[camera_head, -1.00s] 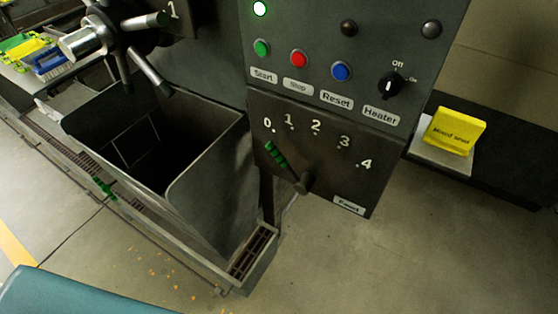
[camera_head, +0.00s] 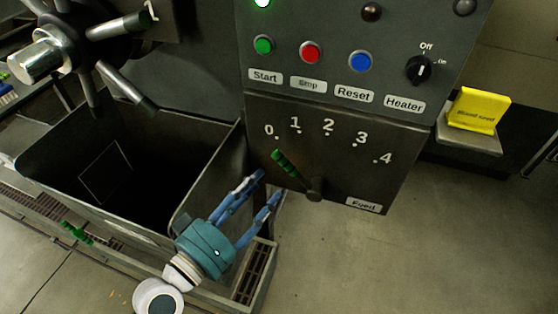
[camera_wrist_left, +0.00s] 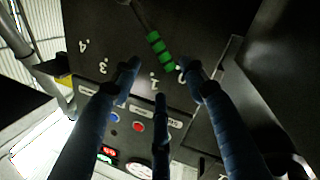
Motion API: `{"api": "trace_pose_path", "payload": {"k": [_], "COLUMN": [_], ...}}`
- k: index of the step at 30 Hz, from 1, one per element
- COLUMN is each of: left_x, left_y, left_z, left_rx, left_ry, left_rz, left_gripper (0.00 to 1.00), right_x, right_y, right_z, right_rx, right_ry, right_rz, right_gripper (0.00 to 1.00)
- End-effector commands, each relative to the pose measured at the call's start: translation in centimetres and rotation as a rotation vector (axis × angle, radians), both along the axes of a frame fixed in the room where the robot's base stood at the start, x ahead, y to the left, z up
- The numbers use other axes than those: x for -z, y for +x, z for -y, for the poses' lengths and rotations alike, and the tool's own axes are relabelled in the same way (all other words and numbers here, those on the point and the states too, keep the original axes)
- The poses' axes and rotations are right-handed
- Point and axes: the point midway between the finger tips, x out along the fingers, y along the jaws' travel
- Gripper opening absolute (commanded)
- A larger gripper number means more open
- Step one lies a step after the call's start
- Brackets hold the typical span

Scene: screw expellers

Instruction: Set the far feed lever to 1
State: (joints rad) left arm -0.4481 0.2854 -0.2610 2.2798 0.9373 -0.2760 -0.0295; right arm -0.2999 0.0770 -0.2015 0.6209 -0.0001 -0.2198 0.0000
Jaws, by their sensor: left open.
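The feed lever, with a green ribbed handle (camera_head: 284,163), sits on the dark Feed panel (camera_head: 345,176). Its handle points up and left, toward the 0 mark on the 0 to 4 scale. My left gripper (camera_head: 266,187) comes up from the lower left, its blue fingers open and empty, just below and left of the handle. In the left wrist view the green handle (camera_wrist_left: 160,48) shows beyond the spread fingertips (camera_wrist_left: 160,76), apart from them. Whether this is the far one of several levers cannot be told. My right gripper is not in view.
Above the scale are a green Start button (camera_head: 263,44), a red Stop button (camera_head: 310,52), a blue Reset button (camera_head: 360,61) and a Heater knob (camera_head: 420,69). An open dark hopper (camera_head: 205,180) stands left of the panel. A yellow sign (camera_head: 478,110) is at right.

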Motion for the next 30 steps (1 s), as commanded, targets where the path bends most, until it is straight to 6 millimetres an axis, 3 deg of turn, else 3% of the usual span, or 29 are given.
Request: {"api": "trace_pose_path", "payload": {"k": [15, 29, 30], "left_x": [-0.1, 0.1, 0.1], "left_y": [7.4, 8.5, 8.5], "left_z": [4.8, 5.5, 5.5], "left_rx": [-0.001, -0.002, -0.002], "left_ry": [0.001, 0.003, 0.003], "left_rz": [-0.001, -0.001, -0.001], "left_gripper": [0.44, 0.44, 0.36], "right_x": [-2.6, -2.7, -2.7], "right_y": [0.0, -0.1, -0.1], "right_z": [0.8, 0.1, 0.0], "right_rx": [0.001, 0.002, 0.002], "right_ry": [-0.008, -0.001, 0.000], "right_rz": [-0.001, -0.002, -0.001], "right_gripper": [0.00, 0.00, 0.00]}}
